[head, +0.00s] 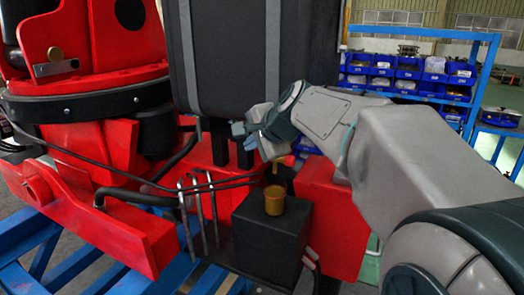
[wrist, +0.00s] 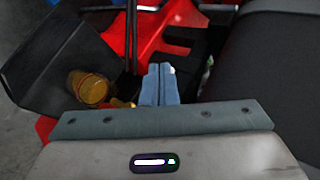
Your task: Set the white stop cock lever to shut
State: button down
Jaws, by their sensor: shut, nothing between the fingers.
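My gripper (wrist: 160,70) shows in the wrist view with its two blue-grey fingers pressed together and nothing between them. In the head view my gripper (head: 250,137) is just below the large black tank, above the black box with the brass fitting. I cannot clearly make out the white stop cock lever in either view. A small whitish spot shows at the fingertips in the wrist view, and a pale patch lies to their right; I cannot tell whether either is the lever. My arm hides part of the area behind it in the head view.
A black box (head: 265,238) carries a brass fitting (head: 273,201), which also shows in the wrist view (wrist: 90,87). The black tank (head: 240,55) hangs close above my gripper. Several metal levers (head: 205,215) and black hoses lie left. A blue shelf (head: 420,80) stands behind.

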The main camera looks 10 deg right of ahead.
jog(key=shift+w+a, duration=0.15)
jog(key=shift+w, duration=0.85)
